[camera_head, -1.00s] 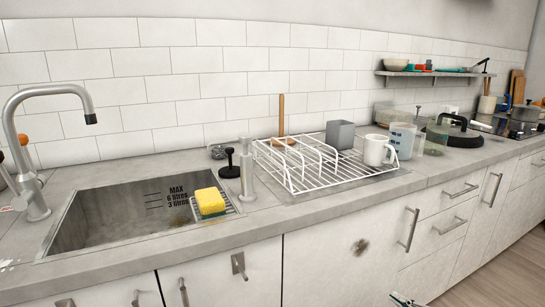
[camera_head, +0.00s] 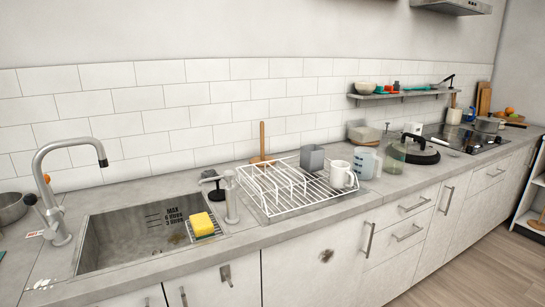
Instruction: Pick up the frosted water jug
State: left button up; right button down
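The frosted water jug (camera_head: 367,162) stands upright on the counter, just right of the white wire rack (camera_head: 290,192). It is pale, bluish and translucent, with a handle on its right side. A white mug (camera_head: 341,175) on the rack stands close to its left. A clear greenish container (camera_head: 394,159) stands to its right. Neither of my grippers shows in the head view.
A grey square cup (camera_head: 312,158) stands on the rack. The sink (camera_head: 140,232) with a yellow sponge (camera_head: 203,225) lies left. Counter in front of the jug is clear. A shelf (camera_head: 400,95) hangs above right.

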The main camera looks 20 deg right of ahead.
aim_at(364, 158)
jog(key=z, duration=1.45)
